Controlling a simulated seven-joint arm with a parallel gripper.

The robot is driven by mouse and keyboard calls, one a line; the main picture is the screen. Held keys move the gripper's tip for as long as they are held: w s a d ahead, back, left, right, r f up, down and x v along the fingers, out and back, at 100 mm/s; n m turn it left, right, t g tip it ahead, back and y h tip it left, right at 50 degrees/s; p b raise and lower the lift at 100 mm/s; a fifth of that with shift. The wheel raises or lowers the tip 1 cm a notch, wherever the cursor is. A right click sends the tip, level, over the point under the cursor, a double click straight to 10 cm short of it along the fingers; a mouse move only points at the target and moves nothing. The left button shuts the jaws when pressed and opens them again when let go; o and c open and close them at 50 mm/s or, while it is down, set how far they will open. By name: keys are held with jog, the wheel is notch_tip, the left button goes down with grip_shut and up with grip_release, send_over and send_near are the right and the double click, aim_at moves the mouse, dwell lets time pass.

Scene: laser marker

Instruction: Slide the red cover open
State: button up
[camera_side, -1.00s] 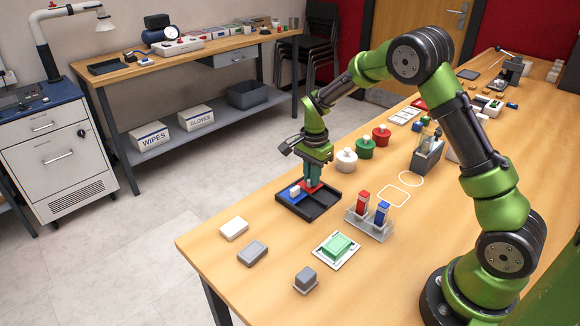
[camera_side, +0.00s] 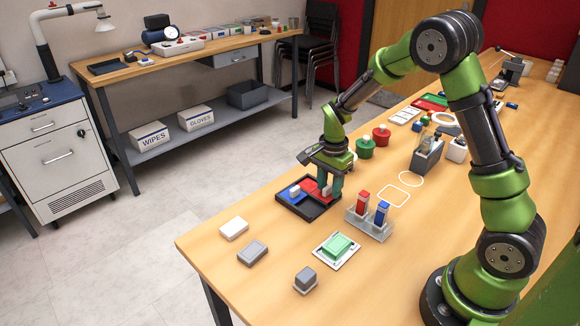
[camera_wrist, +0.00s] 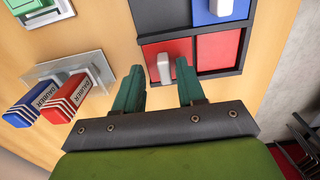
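A black divided tray (camera_side: 296,209) lies on the table with a blue cover (camera_side: 292,190) and red panels in it. In the wrist view, the red cover (camera_wrist: 151,50) with an upright white handle (camera_wrist: 165,68) sits in the near left compartment. A second red surface (camera_wrist: 216,50) without a handle lies to its right, past a dark divider. The blue cover's white handle (camera_wrist: 220,7) shows at the top. My gripper (camera_wrist: 163,76) is open, its dark green fingers on either side of the red cover's handle with gaps visible. In the side view, my gripper (camera_side: 329,185) is low over the tray.
A clear rack (camera_side: 367,226) with red and blue daubers stands close beside the tray. A green pad (camera_side: 337,246), white and grey blocks (camera_side: 252,253), and green and red round pots (camera_side: 365,149) are nearby.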

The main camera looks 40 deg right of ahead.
aim_at(329, 187)
notch_tip(329, 187, up, 17)
dwell(0.7)
jog(key=s+a+r+n+t+y, duration=0.1)
jog(key=s+a+r+n+t, duration=0.1)
jog(key=s+a+n, duration=0.3)
jog(key=s+a+r+n+t+y, duration=0.1)
jog(key=s+a+r+n+t, duration=0.1)
jog(key=s+a+n+t, duration=0.3)
jog(key=s+n, duration=0.4)
jog(key=s, duration=0.2)
jog(key=shift+s+a+r, duration=0.15)
jog(key=shift+a+r, duration=0.1)
jog(key=shift+r, duration=0.05)
